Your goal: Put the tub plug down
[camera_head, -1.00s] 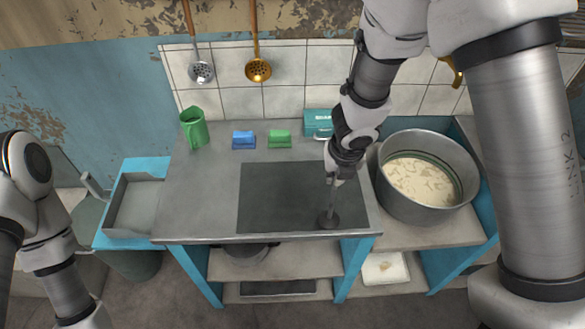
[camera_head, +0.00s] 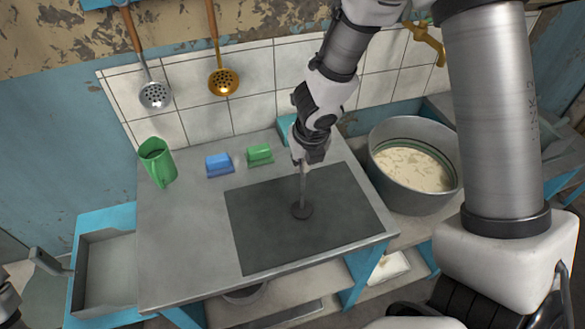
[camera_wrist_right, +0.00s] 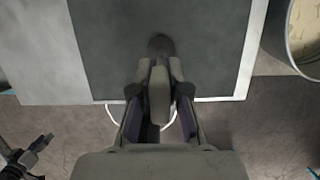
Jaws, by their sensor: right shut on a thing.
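The tub plug (camera_head: 302,211) is a dark round disc on a thin upright rod, over the middle of the dark grey mat (camera_head: 255,250) on the metal counter. My right gripper (camera_head: 304,165) points down above it and is shut on the rod. In the right wrist view, the gripper (camera_wrist_right: 160,90) hides the rod and the plug's disc (camera_wrist_right: 161,45) shows just beyond the fingers. I cannot tell whether the disc touches the mat. A little of my left arm shows at the lower left edge of the head view.
A metal pot (camera_head: 425,192) with pale contents stands right of the counter. A grey basin (camera_head: 108,275) is at left. The mat around the plug is clear.

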